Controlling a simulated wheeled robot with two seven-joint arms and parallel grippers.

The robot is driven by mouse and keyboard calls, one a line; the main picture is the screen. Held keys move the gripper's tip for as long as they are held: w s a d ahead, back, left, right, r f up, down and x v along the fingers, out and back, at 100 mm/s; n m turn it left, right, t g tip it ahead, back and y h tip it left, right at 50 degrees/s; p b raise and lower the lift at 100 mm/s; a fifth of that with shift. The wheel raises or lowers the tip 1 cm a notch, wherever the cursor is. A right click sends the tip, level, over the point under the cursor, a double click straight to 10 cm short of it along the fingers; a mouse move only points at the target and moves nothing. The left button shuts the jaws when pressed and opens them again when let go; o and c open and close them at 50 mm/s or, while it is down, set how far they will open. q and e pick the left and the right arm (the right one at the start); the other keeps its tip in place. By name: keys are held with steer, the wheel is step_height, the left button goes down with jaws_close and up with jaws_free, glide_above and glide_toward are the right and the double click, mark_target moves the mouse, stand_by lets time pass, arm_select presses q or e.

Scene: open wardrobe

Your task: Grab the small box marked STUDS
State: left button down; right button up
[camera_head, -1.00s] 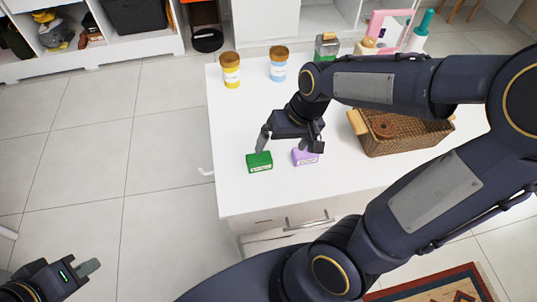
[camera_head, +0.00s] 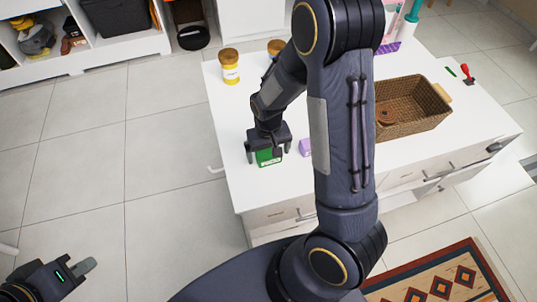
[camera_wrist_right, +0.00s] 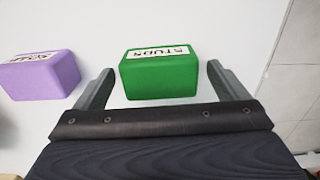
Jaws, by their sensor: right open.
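The small green box marked STUDS (camera_head: 268,157) lies on the white table near its left edge. In the right wrist view the box (camera_wrist_right: 160,76) sits between the two fingers with a gap on each side, its white label facing away from the palm. My right gripper (camera_head: 268,155) is open over the box, and the wrist view shows its fingers (camera_wrist_right: 158,88) apart. A purple box (camera_wrist_right: 38,75) lies left of the fingers there; in the head view it (camera_head: 305,147) is partly hidden by my arm. My left gripper (camera_head: 85,268) is at the lower left, away from the table.
The white table (camera_head: 460,150) holds a wicker basket (camera_head: 425,105) with a brown round item (camera_head: 385,115), a yellow-labelled jar (camera_head: 229,68) and a red-handled tool (camera_head: 467,74). The floor (camera_head: 90,170) left of the table is clear. A patterned rug (camera_head: 440,285) lies at lower right.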

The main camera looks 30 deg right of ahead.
steer(key=shift+f, duration=0.3)
steer(key=c, duration=1.1)
steer(key=shift+o, duration=0.2)
